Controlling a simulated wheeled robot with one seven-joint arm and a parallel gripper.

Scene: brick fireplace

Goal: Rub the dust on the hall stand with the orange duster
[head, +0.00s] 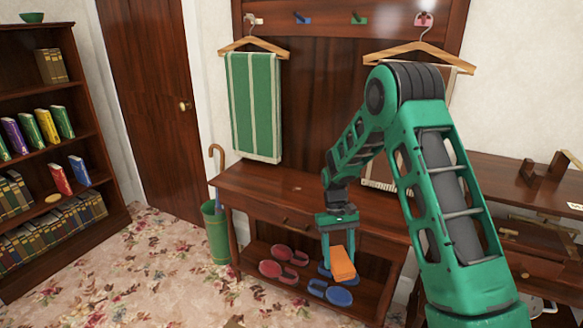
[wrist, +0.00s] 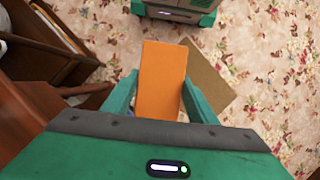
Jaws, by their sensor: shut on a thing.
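The orange duster (head: 342,264) is held in my gripper (head: 338,243), whose fingers are shut on its sides. In the wrist view the duster (wrist: 162,75) sits between my gripper's two green fingers (wrist: 158,98). The dark wooden hall stand (head: 262,190) has a bench top, a drawer and a low shelf. The duster is in front of the stand, lower than the bench top in the picture and apart from it as far as I can tell. A small pale mark (head: 297,188) shows on the bench top; I cannot tell whether it is dust. My arm hides the stand's right part.
Red slippers (head: 278,271) and blue slippers (head: 330,292) lie on the low shelf. A green striped towel (head: 254,105) hangs above the bench's left end. A green umbrella bin (head: 216,232) stands left. A desk (head: 500,185) is right. A flat brown piece (wrist: 210,80) lies on the floral floor.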

